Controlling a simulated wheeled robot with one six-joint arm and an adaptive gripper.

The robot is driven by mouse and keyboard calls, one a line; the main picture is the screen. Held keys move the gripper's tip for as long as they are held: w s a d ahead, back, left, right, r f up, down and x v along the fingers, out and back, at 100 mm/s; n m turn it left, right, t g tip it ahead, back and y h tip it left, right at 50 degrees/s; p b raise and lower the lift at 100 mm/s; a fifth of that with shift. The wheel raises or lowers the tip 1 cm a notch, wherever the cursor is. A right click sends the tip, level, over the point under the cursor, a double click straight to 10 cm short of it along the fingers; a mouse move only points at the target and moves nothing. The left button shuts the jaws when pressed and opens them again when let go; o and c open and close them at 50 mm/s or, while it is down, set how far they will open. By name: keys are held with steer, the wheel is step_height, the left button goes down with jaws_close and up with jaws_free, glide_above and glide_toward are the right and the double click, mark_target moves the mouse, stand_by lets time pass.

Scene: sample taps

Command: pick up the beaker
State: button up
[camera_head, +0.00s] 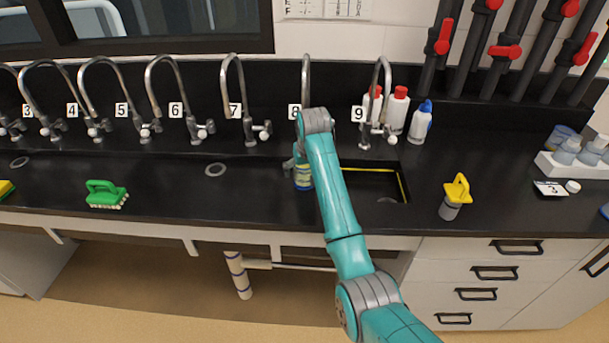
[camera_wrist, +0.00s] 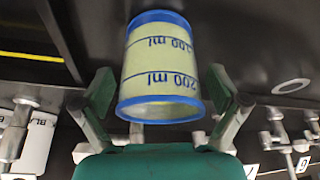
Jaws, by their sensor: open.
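The beaker (camera_wrist: 158,62) is pale yellow-green with blue rims and "ml" marks in the wrist view. In the head view the beaker (camera_head: 303,178) stands on the black counter below the tap labelled 8, partly covered by my arm. My gripper (camera_wrist: 160,82) is open, with one finger on each side of the beaker and small gaps showing beside it. In the head view my gripper is mostly hidden behind my arm.
A sink (camera_head: 388,201) with a yellow strip along its edge lies just right of the beaker. Taps line the back. A green brush (camera_head: 106,194) lies left; a yellow-topped grey object (camera_head: 455,196) stands right. White bottles (camera_head: 396,110) stand behind the sink.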

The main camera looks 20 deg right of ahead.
steer(key=shift+w+f, duration=0.15)
steer(key=shift+f, duration=0.2)
steer(key=c, duration=1.5)
steer(key=shift+r, duration=0.35)
